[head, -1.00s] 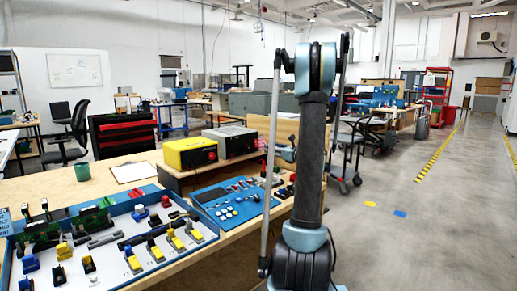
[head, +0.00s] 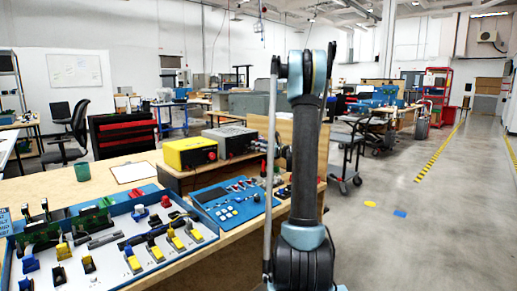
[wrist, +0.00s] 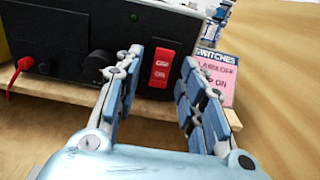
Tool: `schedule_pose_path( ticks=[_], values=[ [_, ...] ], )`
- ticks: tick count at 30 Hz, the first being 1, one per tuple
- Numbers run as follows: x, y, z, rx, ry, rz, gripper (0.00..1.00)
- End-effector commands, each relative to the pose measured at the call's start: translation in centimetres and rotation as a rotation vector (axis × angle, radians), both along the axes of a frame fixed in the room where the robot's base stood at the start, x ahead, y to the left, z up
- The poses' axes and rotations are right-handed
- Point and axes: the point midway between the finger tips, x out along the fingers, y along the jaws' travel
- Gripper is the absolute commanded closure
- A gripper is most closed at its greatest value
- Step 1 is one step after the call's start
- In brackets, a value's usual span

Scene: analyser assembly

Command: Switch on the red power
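The red power switch (wrist: 162,68) is a rocker on the front of a black box (wrist: 75,45), with white lettering on it. In the wrist view, my gripper (wrist: 163,62) is open and empty, with one blue-padded finger to the left of the switch and the other to its right. The fingers point toward the box front; I cannot tell whether they touch it. In the head view, the grey-topped box (head: 232,138) stands beside a yellow box (head: 190,152). The switch and my gripper are hidden there behind my arm.
A pink switches sign (wrist: 217,77) stands right of the switch. A black knob (wrist: 98,64) and a red plug (wrist: 25,64) are on the box to the left. A blue panel (head: 233,205) and a parts tray (head: 140,272) lie on the wooden bench.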

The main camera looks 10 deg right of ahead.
Motion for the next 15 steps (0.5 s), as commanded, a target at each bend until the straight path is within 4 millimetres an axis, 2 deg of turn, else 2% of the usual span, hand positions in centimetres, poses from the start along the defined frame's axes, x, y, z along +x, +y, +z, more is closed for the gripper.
schedule_pose_path(
  ticks=[1, 3, 5, 15],
  values=[
    [-0.01, -0.01, 0.00, 0.000, 0.000, 0.000, 0.72],
    [-0.02, -0.01, 0.00, 0.000, 0.000, 0.000, 0.88],
    [-0.02, -0.01, 0.00, 0.000, 0.000, 0.000, 1.00],
    [0.05, 0.06, -0.21, 0.027, -0.037, 0.002, 1.00]
  ],
)
